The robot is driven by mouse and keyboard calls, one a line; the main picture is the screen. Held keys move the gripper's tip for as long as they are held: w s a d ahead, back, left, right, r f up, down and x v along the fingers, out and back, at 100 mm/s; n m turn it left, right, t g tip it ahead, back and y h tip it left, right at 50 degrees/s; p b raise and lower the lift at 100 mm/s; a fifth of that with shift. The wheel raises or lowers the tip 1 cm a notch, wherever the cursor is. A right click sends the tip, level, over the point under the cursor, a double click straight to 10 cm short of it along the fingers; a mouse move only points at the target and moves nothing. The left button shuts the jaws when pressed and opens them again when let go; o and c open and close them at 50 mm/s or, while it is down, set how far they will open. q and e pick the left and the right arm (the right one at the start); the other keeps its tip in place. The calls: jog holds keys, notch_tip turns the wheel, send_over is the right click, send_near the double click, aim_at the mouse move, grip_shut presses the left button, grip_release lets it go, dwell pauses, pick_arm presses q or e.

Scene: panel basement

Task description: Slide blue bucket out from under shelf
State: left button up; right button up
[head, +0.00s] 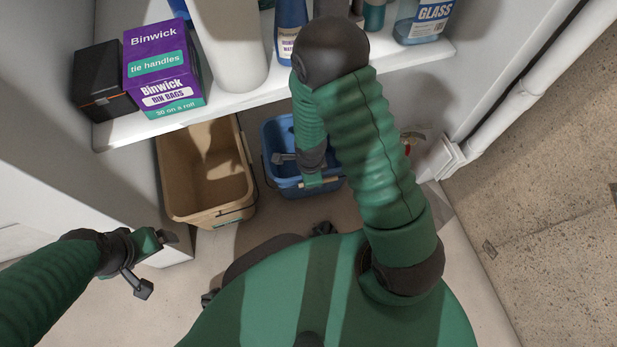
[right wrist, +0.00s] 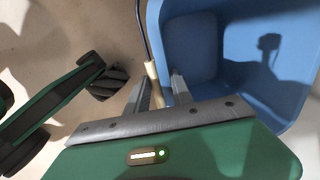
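The blue bucket (head: 277,135) stands on the floor under the low white shelf, its front part showing beyond the shelf edge. My right arm reaches down over it and hides much of its right side. My right gripper (head: 304,162) is at the bucket's front. In the right wrist view, its two fingers stand apart on either side of the wooden handle grip (right wrist: 154,85), with a small gap visible. The bucket's blue inside (right wrist: 215,60) fills the right of that view. My left gripper (head: 156,264) is open and empty, low on the left, away from the bucket.
A tan bucket (head: 205,160) stands close to the left of the blue one. The shelf (head: 240,95) above bears a bin-bag box (head: 160,65), a black box (head: 103,80) and several bottles. A white wall and pipe (head: 520,80) bound the right. The floor in front is partly clear.

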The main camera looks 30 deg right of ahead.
grip_shut()
jog(key=shift+w, duration=0.1)
dwell(0.9)
